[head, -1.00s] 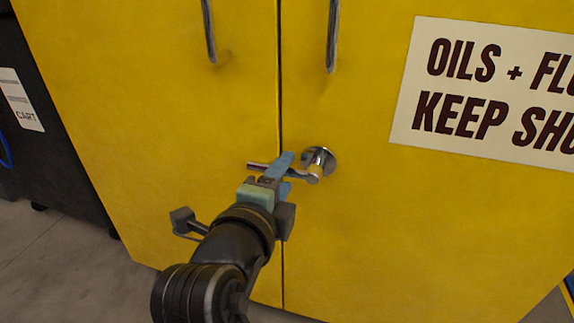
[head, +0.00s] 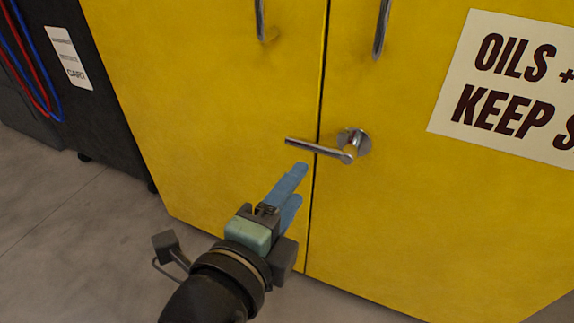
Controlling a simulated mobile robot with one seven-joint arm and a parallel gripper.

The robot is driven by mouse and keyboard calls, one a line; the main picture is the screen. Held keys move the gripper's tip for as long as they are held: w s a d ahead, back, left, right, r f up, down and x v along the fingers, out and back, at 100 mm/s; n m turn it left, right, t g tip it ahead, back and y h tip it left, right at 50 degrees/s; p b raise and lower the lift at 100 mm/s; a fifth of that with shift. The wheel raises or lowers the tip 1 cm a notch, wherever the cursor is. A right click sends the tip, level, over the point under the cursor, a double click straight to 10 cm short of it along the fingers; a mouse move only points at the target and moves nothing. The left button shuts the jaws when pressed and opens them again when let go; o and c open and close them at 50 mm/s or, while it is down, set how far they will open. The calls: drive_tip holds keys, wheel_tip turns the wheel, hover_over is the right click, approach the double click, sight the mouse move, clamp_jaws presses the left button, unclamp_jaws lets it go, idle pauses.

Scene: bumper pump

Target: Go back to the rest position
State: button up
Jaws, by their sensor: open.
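My gripper (head: 294,188) has two blue fingers and shows in the lower middle of the head view. It is open with nothing between its fingers. It is below and to the left of a chrome lever handle (head: 318,149), apart from it in the picture. The handle sits on a round plate on the right door of a yellow cabinet (head: 400,215). Its bar points left across the door gap and tilts slightly. Both cabinet doors look shut.
Two vertical chrome pulls (head: 382,28) are higher on the doors. A cream sign (head: 505,85) is on the right door. A dark cart (head: 105,120) with a white label and red and blue hoses stands at left. Grey floor (head: 60,230) is clear at lower left.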

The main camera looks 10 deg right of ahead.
drive_tip(key=w+a+r+n+t+y+p, duration=0.1)
drive_tip(key=w+r+n+t+p, duration=0.15)
drive_tip(key=r, duration=0.45)
drive_tip(key=w+a+r+n+t+y+p, duration=0.1)
drive_tip(key=r+n+p, duration=0.25)
drive_tip(key=r, duration=0.35)
drive_tip(key=s+a+r+n+t+y+p, duration=0.15)
drive_tip(key=s+r+n+t+p, duration=0.35)
drive_tip(key=r, duration=0.7)
drive_tip(key=a+r+n+t+y+p, duration=0.1)
drive_tip(key=r+n+t+y+p, duration=0.15)
drive_tip(key=r+n, duration=0.8)
drive_tip(key=s+a+r+n+t+y+p, duration=0.1)
drive_tip(key=s+r+n+t+y+p, duration=0.3)
drive_tip(key=r, duration=1.1)
wheel_tip(320, 180, up, 35)
drive_tip(key=w+h+p, duration=0.1)
drive_tip(key=p, duration=3.5)
drive_tip(key=shift+w+a+g, duration=0.25)
drive_tip(key=shift+w+g, duration=0.05)
drive_tip(key=shift+a, duration=0.15)
